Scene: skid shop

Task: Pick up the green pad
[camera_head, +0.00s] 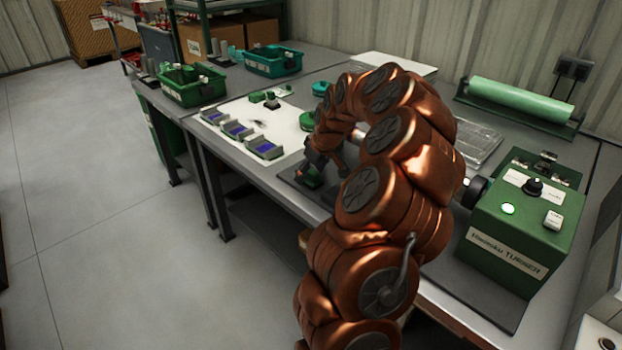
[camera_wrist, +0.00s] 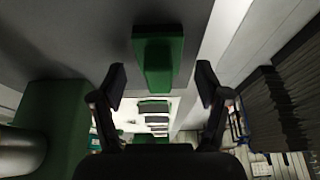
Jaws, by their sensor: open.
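A green pad (camera_wrist: 158,62), a long flat-topped block, lies on the dark grey bench surface in the wrist view. My gripper (camera_wrist: 161,78) is open, with one finger on each side of the pad's near end in that picture. The fingers look apart from the pad; their height above it is hard to tell. In the head view my gripper (camera_head: 318,165) reaches down to the bench, and a small green piece (camera_head: 308,181), which seems to be the pad, shows just under it. My copper-coloured arm hides part of the bench.
A green machine (camera_head: 515,235) with a knob stands right of my arm; its green body (camera_wrist: 45,120) shows at left in the wrist view. A white mat (camera_head: 232,112) holds blue-screened devices (camera_head: 237,129). Green bins (camera_head: 192,90) stand farther back. A green roll (camera_head: 520,98) lies by the wall.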

